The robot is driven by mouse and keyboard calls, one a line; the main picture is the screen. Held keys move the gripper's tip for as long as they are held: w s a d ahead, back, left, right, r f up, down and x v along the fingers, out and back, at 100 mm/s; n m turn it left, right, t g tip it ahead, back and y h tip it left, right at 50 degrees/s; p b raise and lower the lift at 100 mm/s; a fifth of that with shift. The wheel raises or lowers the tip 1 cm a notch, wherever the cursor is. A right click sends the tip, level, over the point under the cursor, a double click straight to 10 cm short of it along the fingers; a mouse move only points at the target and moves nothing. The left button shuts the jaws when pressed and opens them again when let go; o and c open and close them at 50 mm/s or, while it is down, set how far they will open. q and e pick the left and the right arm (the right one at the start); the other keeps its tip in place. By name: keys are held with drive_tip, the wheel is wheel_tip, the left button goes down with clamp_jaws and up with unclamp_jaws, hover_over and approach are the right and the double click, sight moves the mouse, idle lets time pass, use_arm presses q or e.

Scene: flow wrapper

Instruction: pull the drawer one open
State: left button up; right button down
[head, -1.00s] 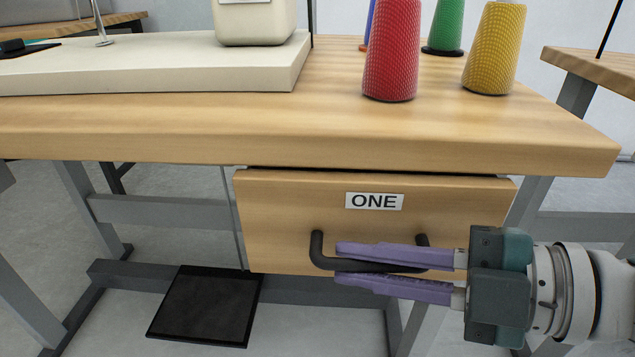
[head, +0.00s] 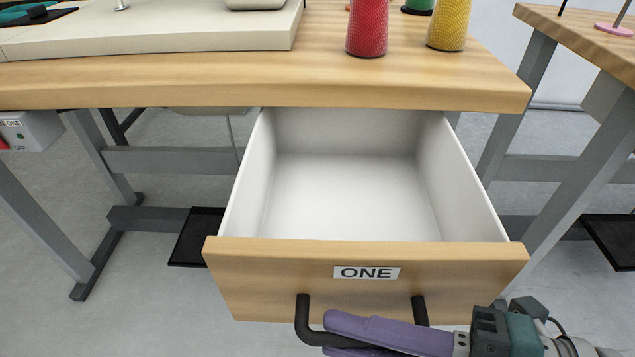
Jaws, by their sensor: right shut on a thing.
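The drawer labelled ONE (head: 280,272) is pulled well out from under the wooden table. Its white inside is visible and empty. Its dark curved handle (head: 302,318) is on the front, below the label. My right gripper (head: 328,334) comes in from the right with purple fingers, shut on the handle's bar. The lower finger is partly cut off by the bottom edge of the view. My left gripper is not in view.
The wooden table (head: 200,85) carries a white machine base (head: 150,35), a red cone (head: 367,28) and a yellow cone (head: 448,25). A black pedal (head: 190,245) lies on the floor at left. Another table (head: 590,35) stands at right.

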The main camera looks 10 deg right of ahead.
drive_tip(key=c, duration=0.9)
unclamp_jaws()
drive_tip(key=shift+d, duration=0.1)
drive_tip(key=p+v, duration=0.2)
drive_tip(key=v, duration=0.7)
drive_tip(key=shift+s+d+r, duration=0.15)
drive_tip(key=shift+s+d, duration=0.05)
drive_tip(key=shift+d, duration=0.1)
